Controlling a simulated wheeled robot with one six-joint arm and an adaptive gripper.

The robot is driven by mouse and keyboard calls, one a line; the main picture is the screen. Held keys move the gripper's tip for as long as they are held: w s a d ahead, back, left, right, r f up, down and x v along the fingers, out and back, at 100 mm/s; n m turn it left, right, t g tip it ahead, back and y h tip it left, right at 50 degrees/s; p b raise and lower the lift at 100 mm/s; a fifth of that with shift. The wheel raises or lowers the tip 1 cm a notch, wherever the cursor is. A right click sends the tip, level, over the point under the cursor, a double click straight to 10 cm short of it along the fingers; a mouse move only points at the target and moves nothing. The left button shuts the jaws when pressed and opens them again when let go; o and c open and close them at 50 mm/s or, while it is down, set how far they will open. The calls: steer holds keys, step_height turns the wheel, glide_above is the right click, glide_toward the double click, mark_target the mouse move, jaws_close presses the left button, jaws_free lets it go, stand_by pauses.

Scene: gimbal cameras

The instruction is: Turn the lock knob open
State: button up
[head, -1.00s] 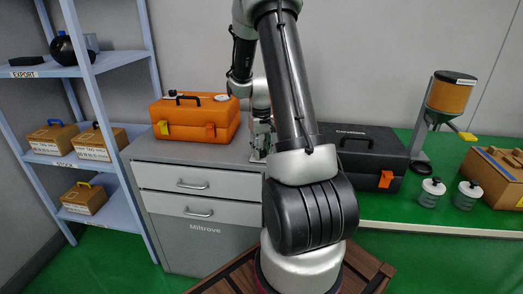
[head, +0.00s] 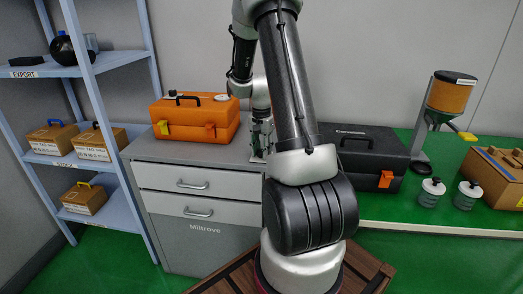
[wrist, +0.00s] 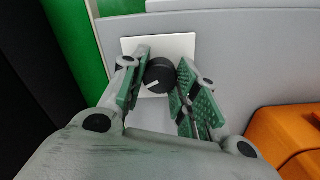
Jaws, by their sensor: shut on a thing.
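The lock knob (wrist: 160,74) is a round black knob with a white pointer line, on a square white plate (wrist: 186,46). In the wrist view its pointer aims to the lower left. My gripper (wrist: 160,80) has its green-padded fingers on either side of the knob and is shut on it. In the head view my gripper (head: 262,138) points down over the grey cabinet top, between the orange case and the black case. The knob is hidden there behind the fingers.
The orange case (head: 196,120) stands left of my gripper on the grey cabinet (head: 200,205). The black case (head: 372,157) stands to the right. A green counter (head: 450,215) holds a dispenser (head: 447,100) and two small jars. Shelves (head: 90,165) stand at far left.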

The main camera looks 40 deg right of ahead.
mark_target(261, 151)
steer(key=m, duration=0.4)
steer(key=shift+m, duration=0.3)
stand_by(0.4)
steer(key=o, duration=1)
steer(key=shift+o, duration=0.2)
step_height(261, 151, up, 12)
